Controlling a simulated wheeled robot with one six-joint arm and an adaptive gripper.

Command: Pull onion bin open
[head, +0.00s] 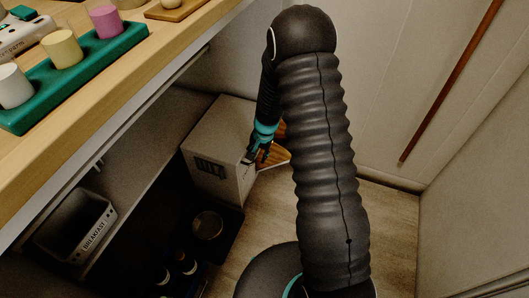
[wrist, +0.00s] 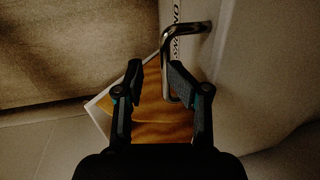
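A shiny metal bar handle (wrist: 168,50) sticks out from that front. My gripper (wrist: 158,82) is open, with the handle between its fingers, nearer the right finger. Contact cannot be told. My gripper also shows at the bin's right side in the head view (head: 257,153).
An orange-brown panel with a pale edge (wrist: 150,115) lies behind my fingers. A grey "BREAKFAST" bin (head: 78,235) and dark bottles (head: 188,262) are at lower left. A wooden counter (head: 150,62) carries a green tray (head: 88,58) with cups.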

